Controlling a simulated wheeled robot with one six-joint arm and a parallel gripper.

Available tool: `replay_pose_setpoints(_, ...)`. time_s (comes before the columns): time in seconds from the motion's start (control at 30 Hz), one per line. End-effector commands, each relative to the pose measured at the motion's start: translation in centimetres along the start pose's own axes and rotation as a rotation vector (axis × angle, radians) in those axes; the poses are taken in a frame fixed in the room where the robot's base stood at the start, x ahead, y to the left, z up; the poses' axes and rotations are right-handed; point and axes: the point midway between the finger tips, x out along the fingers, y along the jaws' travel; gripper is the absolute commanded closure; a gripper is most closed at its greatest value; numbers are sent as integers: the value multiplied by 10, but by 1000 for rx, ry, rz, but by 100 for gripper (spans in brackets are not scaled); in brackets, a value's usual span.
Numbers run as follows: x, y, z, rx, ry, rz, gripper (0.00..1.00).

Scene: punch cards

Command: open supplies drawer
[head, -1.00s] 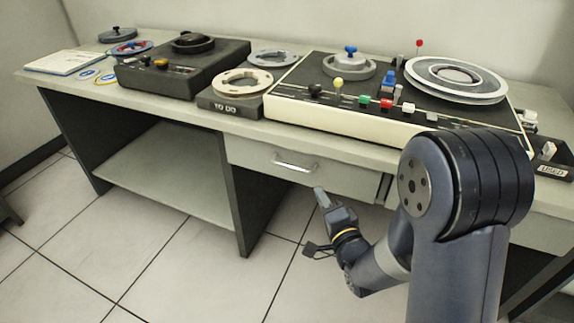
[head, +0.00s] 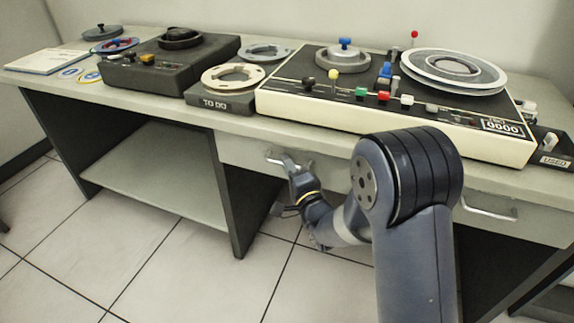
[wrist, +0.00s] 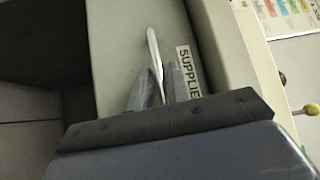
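The supplies drawer (head: 330,174) is a pale front under the desk top, left of my arm. It looks closed. Its silver bar handle (head: 275,161) is partly covered by my gripper (head: 290,165). In the wrist view, the handle (wrist: 153,45) runs between the two grey fingers of my gripper (wrist: 160,78), which sit close on both sides of it. Beside the right finger is a label (wrist: 187,72) reading "SUPPLIE", its end hidden by the finger.
The desk top overhangs just above my gripper. A second drawer handle (head: 489,208) is at the right. An open shelf (head: 160,170) is at the left. A console (head: 400,115) with knobs, a TO DO stand (head: 228,103) and a dark device (head: 165,75) stand on the desk.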

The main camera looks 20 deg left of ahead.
Motion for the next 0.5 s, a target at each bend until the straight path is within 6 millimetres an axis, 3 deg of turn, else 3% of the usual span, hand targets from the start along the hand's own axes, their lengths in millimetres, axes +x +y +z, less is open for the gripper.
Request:
replay_pose_setpoints(0.37, 7, 0, 0, 0, 0, 1, 82)
replay_pose_setpoints(0.5, 7, 0, 0, 0, 0, 1, 92)
